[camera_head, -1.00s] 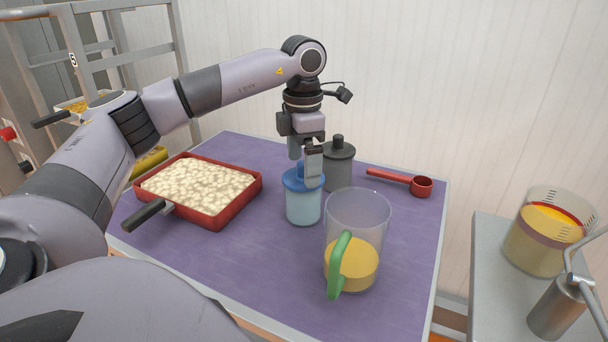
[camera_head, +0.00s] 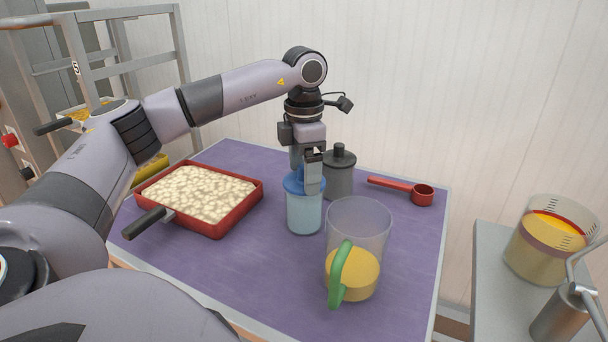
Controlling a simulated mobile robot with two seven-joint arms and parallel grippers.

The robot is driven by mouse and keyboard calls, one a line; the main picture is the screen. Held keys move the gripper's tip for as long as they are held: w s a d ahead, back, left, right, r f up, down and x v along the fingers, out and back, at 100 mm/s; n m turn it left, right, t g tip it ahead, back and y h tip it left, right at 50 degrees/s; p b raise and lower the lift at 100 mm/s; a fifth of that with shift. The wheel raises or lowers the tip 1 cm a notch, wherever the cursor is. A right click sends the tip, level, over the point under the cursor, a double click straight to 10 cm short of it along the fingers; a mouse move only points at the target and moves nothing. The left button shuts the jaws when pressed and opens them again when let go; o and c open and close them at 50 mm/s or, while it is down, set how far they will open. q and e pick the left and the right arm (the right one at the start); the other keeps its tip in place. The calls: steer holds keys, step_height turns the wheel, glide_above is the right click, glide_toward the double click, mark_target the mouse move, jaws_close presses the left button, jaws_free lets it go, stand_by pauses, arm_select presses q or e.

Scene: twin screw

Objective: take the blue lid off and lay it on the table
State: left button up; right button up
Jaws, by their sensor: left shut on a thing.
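The blue lid (camera_head: 293,187) sits on top of a pale blue jar (camera_head: 304,214), which stands upright on the purple table (camera_head: 240,268). My left gripper (camera_head: 308,184) points straight down over the lid and is shut on it. The fingers hide the lid's knob and part of its top. My right gripper does not show.
A grey lidded jar (camera_head: 339,176) stands close behind and right. A clear pitcher with a green handle (camera_head: 340,275) stands close in front and right. A red tray (camera_head: 240,221) lies left, a red scoop (camera_head: 421,195) back right. The table's front left is clear.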

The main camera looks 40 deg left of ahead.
arm_select(q)
step_height(320, 180, up, 8)
steer(key=shift+r, duration=0.15)
step_height(320, 180, up, 11)
steer(key=p, duration=0.4)
steer(key=shift+f+p, duration=0.2)
steer(key=shift+p, duration=0.15)
